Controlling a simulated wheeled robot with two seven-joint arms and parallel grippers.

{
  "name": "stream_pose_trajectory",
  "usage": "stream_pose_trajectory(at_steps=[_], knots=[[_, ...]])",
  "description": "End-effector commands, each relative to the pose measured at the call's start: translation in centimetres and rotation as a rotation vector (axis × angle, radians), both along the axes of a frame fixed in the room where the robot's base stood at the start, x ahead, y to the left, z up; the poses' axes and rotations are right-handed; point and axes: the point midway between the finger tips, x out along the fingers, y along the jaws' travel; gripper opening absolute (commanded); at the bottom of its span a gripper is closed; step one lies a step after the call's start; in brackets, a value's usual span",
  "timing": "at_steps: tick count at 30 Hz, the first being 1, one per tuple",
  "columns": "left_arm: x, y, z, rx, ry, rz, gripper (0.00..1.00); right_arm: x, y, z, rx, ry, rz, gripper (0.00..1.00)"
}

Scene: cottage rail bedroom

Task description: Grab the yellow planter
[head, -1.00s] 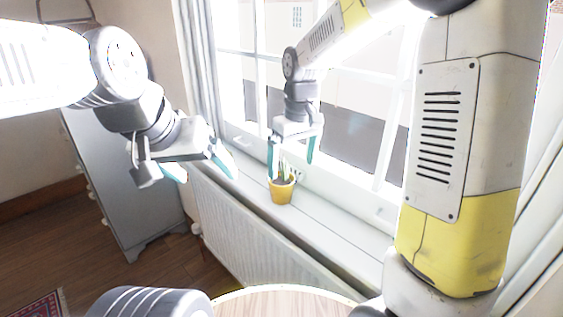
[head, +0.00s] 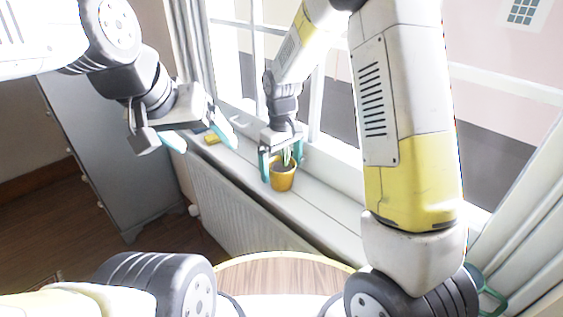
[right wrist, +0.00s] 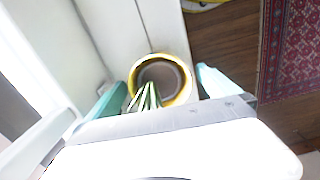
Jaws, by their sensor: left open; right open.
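The yellow planter (head: 283,179) is a small pot with a green and white plant, standing upright on the white window sill. My right gripper (head: 282,170) is open above it, its teal fingers at either side of the plant and near the rim. In the right wrist view the planter (right wrist: 178,98) lies between the two open fingertips (right wrist: 163,84), with its dark inside and the striped leaves showing. I cannot tell whether the fingers touch it. My left gripper (head: 205,140) is open and empty, in the air left of the planter.
A small yellow object (head: 212,138) lies on the sill (head: 325,205) further left. A white radiator (head: 235,210) is below the sill, and a grey drawer cabinet (head: 120,150) stands at left. The window is behind my right arm. A round wooden top (head: 285,272) is in front.

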Motion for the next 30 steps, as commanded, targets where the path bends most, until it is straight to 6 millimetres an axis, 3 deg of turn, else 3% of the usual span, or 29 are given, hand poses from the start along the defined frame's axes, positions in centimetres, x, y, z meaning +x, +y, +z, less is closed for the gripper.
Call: stream_pose_trajectory(at_steps=[7,15,18,30], knots=[[0.0,0.0,0.0,0.0,0.0,0.0,0.83,0.01,0.01,-0.14,0.001,-0.001,0.0,0.98],[0.01,0.0,0.01,0.0,0.0,0.0,0.83,0.0,0.0,-0.12,0.001,-0.001,-0.001,0.45],[0.01,0.0,0.01,0.0,0.0,0.0,0.83,0.03,0.01,-0.08,0.001,-0.002,-0.001,0.3],[0.01,0.0,0.01,0.0,0.0,0.0,0.83,0.07,0.02,0.66,0.001,-0.003,-0.001,0.3]])
